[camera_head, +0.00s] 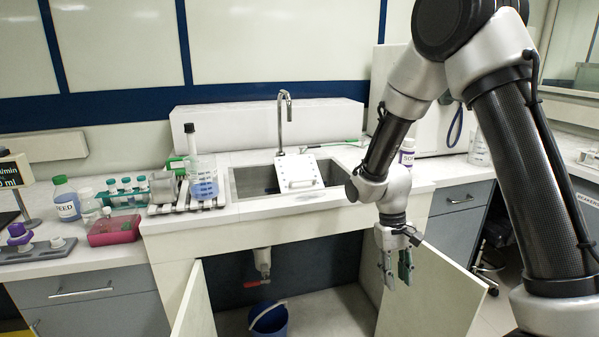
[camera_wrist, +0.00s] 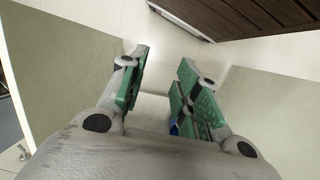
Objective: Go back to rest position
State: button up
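My gripper (camera_head: 398,268) hangs from my arm in front of the sink cabinet, pointing down, near the inner face of the open right cabinet door (camera_head: 432,295). In the wrist view its green-padded fingers (camera_wrist: 160,90) stand apart with nothing between them. The gripper is open and empty. My arm is bent, with its elbow high at the upper right of the head view.
The left cabinet door (camera_head: 195,305) is also open. A blue bucket (camera_head: 268,320) stands inside the cabinet, under a drain pipe (camera_head: 262,262). Above are the sink (camera_head: 245,183), a faucet (camera_head: 283,120), a flask (camera_head: 203,178) and several bottles on the counter.

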jog(key=s+d+r+t, duration=0.2)
jog(key=s+d+r, duration=0.2)
jog(key=r, duration=0.5)
jog(key=s+d+r+m+t+y, duration=0.1)
jog(key=s+d+r+t, duration=0.2)
jog(key=s+r, duration=0.4)
jog(key=s+d+r+m+t, duration=0.1)
jog(key=s+d+r, duration=0.4)
jog(key=r, duration=0.6)
jog(key=shift+s+t, duration=0.55)
jog(key=shift+t, duration=0.15)
